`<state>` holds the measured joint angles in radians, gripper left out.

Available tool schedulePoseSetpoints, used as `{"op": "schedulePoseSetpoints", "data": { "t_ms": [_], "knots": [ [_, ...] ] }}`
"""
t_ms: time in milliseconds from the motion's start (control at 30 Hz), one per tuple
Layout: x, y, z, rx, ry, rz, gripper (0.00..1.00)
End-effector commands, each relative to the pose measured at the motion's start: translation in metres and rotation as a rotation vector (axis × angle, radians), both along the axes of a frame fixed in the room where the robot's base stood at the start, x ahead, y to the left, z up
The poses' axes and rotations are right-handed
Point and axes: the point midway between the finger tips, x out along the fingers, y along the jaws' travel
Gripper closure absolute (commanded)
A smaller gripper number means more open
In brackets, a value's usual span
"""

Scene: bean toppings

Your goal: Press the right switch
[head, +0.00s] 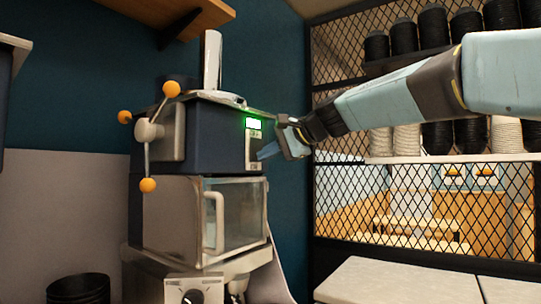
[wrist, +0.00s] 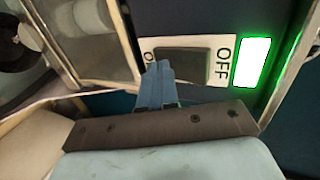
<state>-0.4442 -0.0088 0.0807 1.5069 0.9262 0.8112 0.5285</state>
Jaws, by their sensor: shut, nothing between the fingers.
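A dark rocker switch (wrist: 190,66) sits in a pale plate marked OFF at one end, with the other end's label partly covered by my fingers. The plate also shows in the head view (head: 254,134) on the dark front of the machine (head: 215,132), under a lit green display (head: 253,123). The display glows beside the OFF end in the wrist view (wrist: 251,63). My gripper (wrist: 160,68) is shut and empty, its blue fingertips over the switch's end away from OFF. I cannot tell whether they touch it. In the head view my gripper (head: 268,152) is close to the machine's front.
The machine has a three-armed handle with orange knobs (head: 148,184) and a glass-fronted box (head: 232,215) below. A dark knob (head: 192,298) is at its base. A wire mesh partition (head: 420,215) and shelves of spools stand right. A pale bench (head: 395,280) is below.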

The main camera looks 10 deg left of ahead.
Motion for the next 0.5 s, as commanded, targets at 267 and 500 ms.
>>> {"op": "schedulePoseSetpoints", "data": {
  "t_ms": [267,500],
  "knots": [
    [0.000,0.000,0.009,0.000,-0.001,0.001,1.00],
    [0.000,0.001,0.015,-0.001,0.001,0.002,1.00]
  ]
}}
